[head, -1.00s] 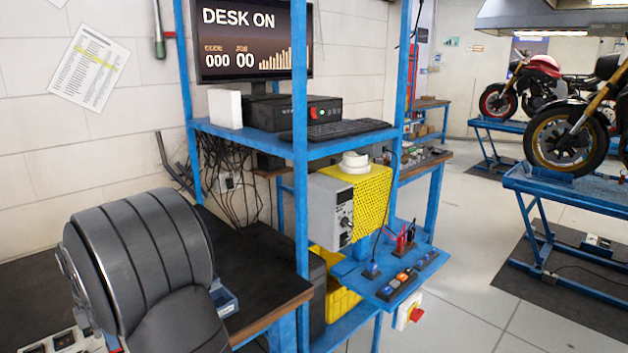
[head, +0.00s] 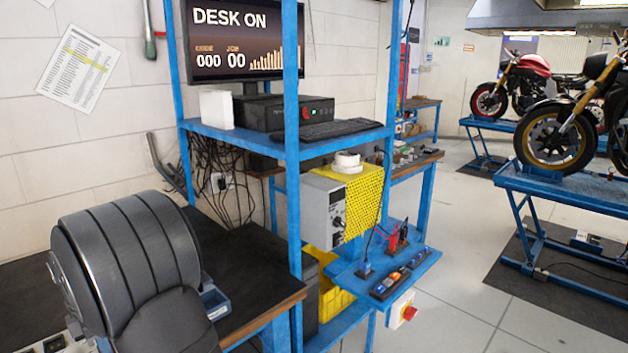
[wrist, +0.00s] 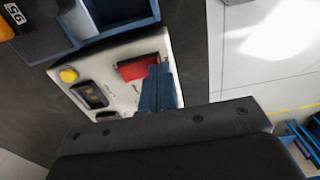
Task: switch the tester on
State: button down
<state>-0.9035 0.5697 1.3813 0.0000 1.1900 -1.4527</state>
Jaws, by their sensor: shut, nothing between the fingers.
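A white panel, which looks like the tester (wrist: 115,62), lies on the dark surface in the wrist view. It carries a round yellow button (wrist: 68,75), a black rocker or small display (wrist: 90,94) and a red switch or cover (wrist: 144,67). In the head view only a bit of a pale panel (head: 57,343) shows at the bottom left, beside my arm. My gripper (wrist: 158,72) is shut and empty, its narrow blue-grey fingers over the panel by the red part. I cannot tell whether they touch it. The gripper is hidden in the head view.
A blue tray (wrist: 115,12) lies beside the panel; it also shows in the head view (head: 214,303). A blue rack (head: 291,200) holds a monitor (head: 245,40) reading DESK ON and a grey instrument (head: 322,217). A white box with a red knob (head: 408,313) hangs below.

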jog(key=shift+f, duration=0.15)
notch_tip(320, 180, up, 7)
dwell(0.8)
notch_tip(320, 180, down, 7)
jog(key=shift+f, duration=0.1)
jog(key=shift+r, duration=0.2)
dwell(0.4)
jog(key=shift+r, duration=0.15)
